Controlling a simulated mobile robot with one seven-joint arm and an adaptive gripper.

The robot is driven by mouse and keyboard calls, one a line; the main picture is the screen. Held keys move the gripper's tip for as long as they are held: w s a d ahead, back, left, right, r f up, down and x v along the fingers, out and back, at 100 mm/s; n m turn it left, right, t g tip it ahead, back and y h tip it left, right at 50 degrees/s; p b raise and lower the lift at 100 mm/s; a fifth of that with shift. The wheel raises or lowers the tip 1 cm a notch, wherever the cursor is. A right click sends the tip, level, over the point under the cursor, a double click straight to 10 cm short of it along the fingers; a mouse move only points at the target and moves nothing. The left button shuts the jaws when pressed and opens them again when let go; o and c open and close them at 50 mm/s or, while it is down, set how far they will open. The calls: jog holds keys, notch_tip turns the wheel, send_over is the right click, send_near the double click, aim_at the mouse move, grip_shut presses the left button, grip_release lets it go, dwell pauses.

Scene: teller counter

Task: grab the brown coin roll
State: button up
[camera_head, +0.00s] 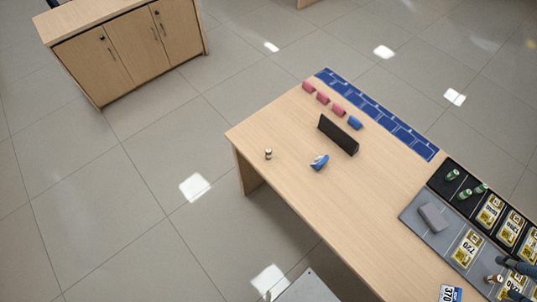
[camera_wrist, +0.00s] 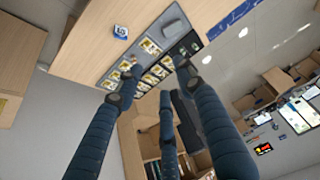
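A small upright roll (camera_head: 268,153), brownish with a pale band, stands alone near the left end of the counter in the head view. A second small brown-and-white piece (camera_head: 493,279) lies on the grey tray at the lower right, close to my fingers. Both are too small to tell for certain which is the brown coin roll. My gripper (camera_wrist: 155,72) shows in the wrist view with its dark blue fingers spread and nothing visible between them. In the head view its fingers enter at the right edge over the trays.
The counter (camera_head: 330,205) holds a blue-and-white object (camera_head: 319,162), a black upright bar (camera_head: 338,135), pink pieces (camera_head: 323,98) and a blue strip (camera_head: 380,115). The grey tray (camera_head: 413,219) holds a grey block (camera_head: 433,216) and note bundles. Green rolls (camera_head: 452,175) sit in the black tray.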

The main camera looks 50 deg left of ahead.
jog(key=shift+o, duration=0.5)
jog(key=w+a+g+y, duration=0.1)
jog(key=w+a+g, duration=0.1)
jog(key=w+a, duration=1.05)
jog(key=w+a+f+m+g+p, duration=0.1)
jog(key=w+a+f, duration=0.25)
jog(key=a, duration=0.65)
jog(key=w+a+f, duration=0.3)
jog(key=a+f, duration=0.2)
jog(key=a, duration=0.6)
jog(key=s+a+f+g, duration=0.1)
jog(key=s+a+f, duration=0.1)
jog(key=a+f, duration=0.55)
jog(key=s+a+f+g, duration=0.15)
jog(key=a+f, duration=0.35)
jog(key=a, duration=0.6)
jog(key=s+a+f+m+h+p, duration=0.1)
jog(key=s+a+f, duration=1)
jog(key=a+f, duration=0.3)
jog(key=shift+s+a+f, duration=0.2)
jog(key=shift+a+f, duration=0.15)
jog(key=shift+f, duration=0.5)
